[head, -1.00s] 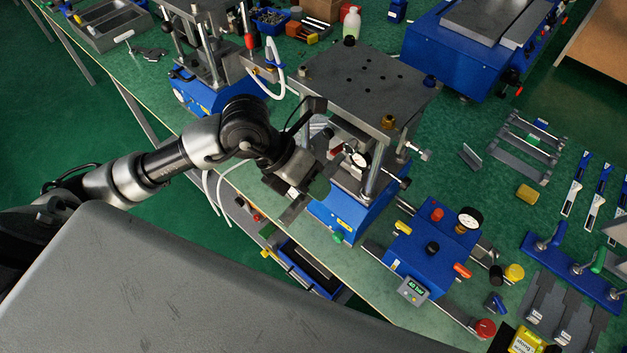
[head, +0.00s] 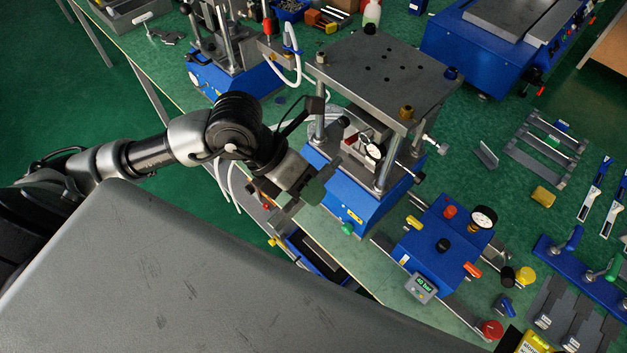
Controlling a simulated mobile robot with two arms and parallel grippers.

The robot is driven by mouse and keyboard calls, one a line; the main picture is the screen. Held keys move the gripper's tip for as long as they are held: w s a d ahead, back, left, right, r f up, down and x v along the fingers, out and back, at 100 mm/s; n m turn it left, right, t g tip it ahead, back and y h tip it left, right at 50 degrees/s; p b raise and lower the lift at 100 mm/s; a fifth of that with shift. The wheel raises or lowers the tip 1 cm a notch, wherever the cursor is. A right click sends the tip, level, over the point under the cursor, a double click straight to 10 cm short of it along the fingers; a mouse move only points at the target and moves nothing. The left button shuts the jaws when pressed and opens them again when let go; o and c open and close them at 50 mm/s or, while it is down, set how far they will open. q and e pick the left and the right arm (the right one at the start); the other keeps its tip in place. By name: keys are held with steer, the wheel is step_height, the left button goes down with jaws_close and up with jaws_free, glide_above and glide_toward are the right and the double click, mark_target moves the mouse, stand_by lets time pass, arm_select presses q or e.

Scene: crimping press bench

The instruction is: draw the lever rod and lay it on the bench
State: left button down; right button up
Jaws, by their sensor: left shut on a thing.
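The crimping press (head: 350,203) has a blue base, steel columns and a dark top plate; it stands near the bench's front edge. My left gripper (head: 314,191) is in front of the press's left side, close to its blue base. It is shut on a slim dark grey bar, the lever rod (head: 331,170), which lies slantwise across the fingers. The fingers and wrist hide part of the rod. I cannot tell whether its far end still touches the press. My right gripper is out of view.
A blue gauge unit (head: 440,248) stands right of the press. Behind it are a small yellow block (head: 543,196) and a grey rack (head: 545,147). A second press (head: 232,75) with a white hose stands at back left.

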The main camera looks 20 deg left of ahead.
mark_target(289, 208)
arm_select(q)
steer(key=shift+s+a, duration=0.25)
steer(key=shift+s, duration=0.6)
steer(key=shift+s+a+p, duration=0.2)
steer(key=shift+s+p, duration=0.1)
steer(key=shift+s, duration=0.2)
steer(key=shift+s+a+p, duration=0.3)
steer(key=shift+s+p, duration=0.1)
steer(key=shift+s, duration=0.5)
steer(key=shift+s+a+r+p, duration=0.2)
steer(key=shift+s+p, duration=0.2)
steer(key=shift+p, duration=0.55)
steer(key=shift+s+a+f+p, duration=0.1)
steer(key=shift+s+a+p, duration=0.05)
steer(key=shift+s+p, duration=0.4)
steer(key=shift+s+a+f+p, duration=0.1)
steer(key=shift+s+a+p, duration=0.05)
steer(key=shift+s+p, duration=0.4)
steer(key=shift+w, duration=0.1)
